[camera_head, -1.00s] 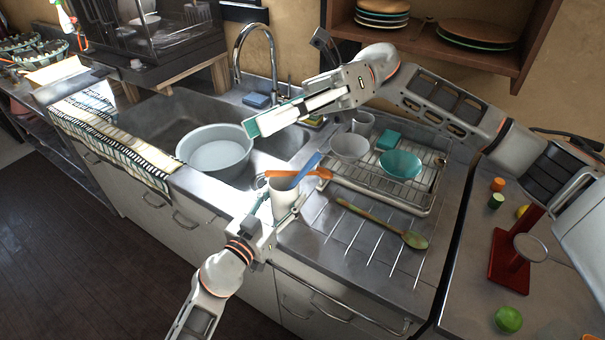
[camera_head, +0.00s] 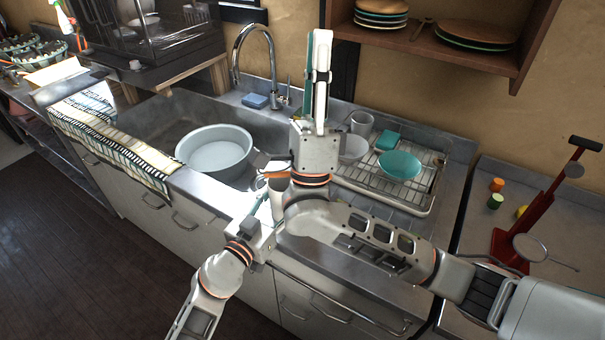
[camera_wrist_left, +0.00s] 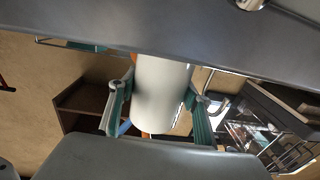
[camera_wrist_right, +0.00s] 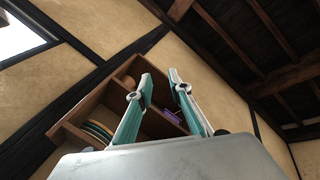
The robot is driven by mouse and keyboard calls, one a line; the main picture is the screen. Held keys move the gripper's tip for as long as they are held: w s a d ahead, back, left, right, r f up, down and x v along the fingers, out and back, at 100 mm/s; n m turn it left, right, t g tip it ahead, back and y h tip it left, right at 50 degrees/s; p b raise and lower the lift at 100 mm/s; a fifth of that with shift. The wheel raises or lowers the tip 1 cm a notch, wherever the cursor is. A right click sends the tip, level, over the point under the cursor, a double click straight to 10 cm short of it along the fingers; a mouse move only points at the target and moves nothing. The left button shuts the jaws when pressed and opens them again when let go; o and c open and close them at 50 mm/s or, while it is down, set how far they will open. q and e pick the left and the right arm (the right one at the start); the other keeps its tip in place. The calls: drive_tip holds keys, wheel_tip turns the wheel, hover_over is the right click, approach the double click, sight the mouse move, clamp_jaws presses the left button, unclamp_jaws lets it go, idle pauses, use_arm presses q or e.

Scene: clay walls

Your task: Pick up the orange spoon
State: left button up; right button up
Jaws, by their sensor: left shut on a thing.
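The orange spoon is mostly hidden behind my right arm in the head view. A small orange piece of it (camera_head: 278,174) shows at the rim of the white cup. My left gripper (camera_wrist_left: 158,108) is shut around the white cup (camera_wrist_left: 162,92), with one finger on each side. A bit of orange (camera_wrist_left: 145,135) and a bit of blue from a blue utensil (camera_wrist_left: 125,127) show by the cup in the left wrist view. My right gripper (camera_head: 319,45) points upward above the counter, away from the spoon. Its fingers (camera_wrist_right: 160,80) are apart with nothing between them.
A pale basin (camera_head: 214,150) sits in the sink, left of the cup. A dish rack (camera_head: 425,195) with a teal bowl (camera_head: 399,165) stands behind my right arm. A wooden shelf (camera_head: 470,55) hangs at the back. A red stand (camera_head: 540,215) is on the right counter.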

wheel_tip(320, 180, down, 14)
drive_tip(key=w+a+g+y, duration=0.2)
drive_tip(key=g, duration=0.4)
drive_tip(key=m+g+y, duration=0.2)
drive_tip(key=g+y, duration=0.2)
drive_tip(key=g, duration=0.3)
approach(282, 174)
drive_tip(key=w+f, duration=0.1)
drive_tip(key=w, duration=1)
drive_tip(key=shift+d+f, duration=0.1)
drive_tip(key=shift+d, duration=0.2)
clamp_jaws()
